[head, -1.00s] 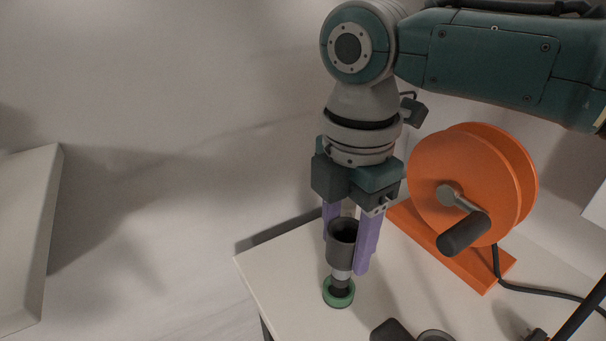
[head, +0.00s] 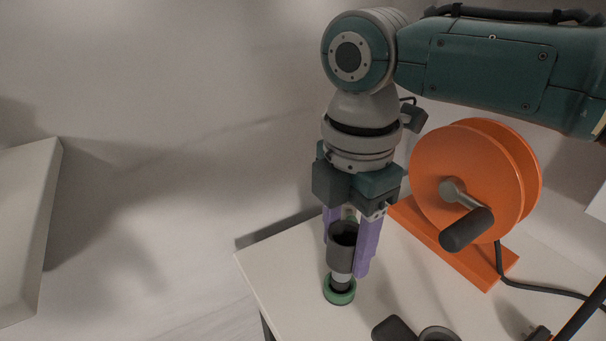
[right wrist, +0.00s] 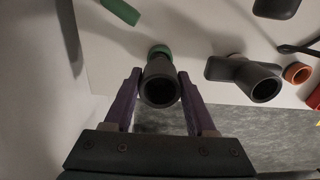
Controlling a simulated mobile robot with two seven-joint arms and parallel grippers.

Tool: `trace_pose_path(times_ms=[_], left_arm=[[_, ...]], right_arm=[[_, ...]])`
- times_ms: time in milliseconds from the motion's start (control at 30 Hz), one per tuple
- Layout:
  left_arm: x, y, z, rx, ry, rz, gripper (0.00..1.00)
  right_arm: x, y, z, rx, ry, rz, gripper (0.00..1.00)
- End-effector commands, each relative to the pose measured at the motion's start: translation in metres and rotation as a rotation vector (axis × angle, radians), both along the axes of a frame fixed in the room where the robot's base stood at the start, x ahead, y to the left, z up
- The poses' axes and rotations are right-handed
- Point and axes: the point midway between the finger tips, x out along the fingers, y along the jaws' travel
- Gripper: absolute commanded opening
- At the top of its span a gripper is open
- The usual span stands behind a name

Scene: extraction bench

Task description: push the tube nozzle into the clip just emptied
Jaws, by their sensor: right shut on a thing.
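My right gripper (head: 350,255) points down with its two purple fingers shut on a dark grey tube nozzle (head: 340,258). The nozzle stands about upright, its wide open end up. It has a light collar lower down, and its narrow end meets a green ring (head: 340,296) near the bench's front left corner. In the right wrist view the nozzle (right wrist: 160,84) sits between the fingers, with the green ring (right wrist: 160,50) just beyond. I cannot tell whether the ring belongs to the nozzle or the bench. No clip can be made out clearly. My left gripper is not in view.
The white bench (head: 290,270) has an orange reel (head: 465,180) with a crank and black cable at the right. Another dark nozzle-like piece (right wrist: 245,75) lies right of the held one, near an orange ring (right wrist: 298,73). A green strip (right wrist: 120,11) lies left.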

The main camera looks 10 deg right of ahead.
Motion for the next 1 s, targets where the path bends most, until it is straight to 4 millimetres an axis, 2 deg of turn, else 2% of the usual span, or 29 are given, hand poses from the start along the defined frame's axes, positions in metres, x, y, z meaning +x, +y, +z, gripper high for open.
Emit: trace_pose_path(times_ms=[500,533,833,1000], left_arm=[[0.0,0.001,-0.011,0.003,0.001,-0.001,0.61],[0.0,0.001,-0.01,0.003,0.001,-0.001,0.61],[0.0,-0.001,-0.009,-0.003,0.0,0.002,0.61],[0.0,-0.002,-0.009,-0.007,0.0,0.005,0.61]], right_arm=[[0.0,0.0,-0.014,0.0,0.001,0.0,0.0],[0.0,0.0,-0.014,0.0,0.0,0.0,0.57],[0.0,0.0,-0.013,0.0,0.0,0.0,0.91],[0.0,0.0,-0.013,0.0,0.0,0.0,0.91]])
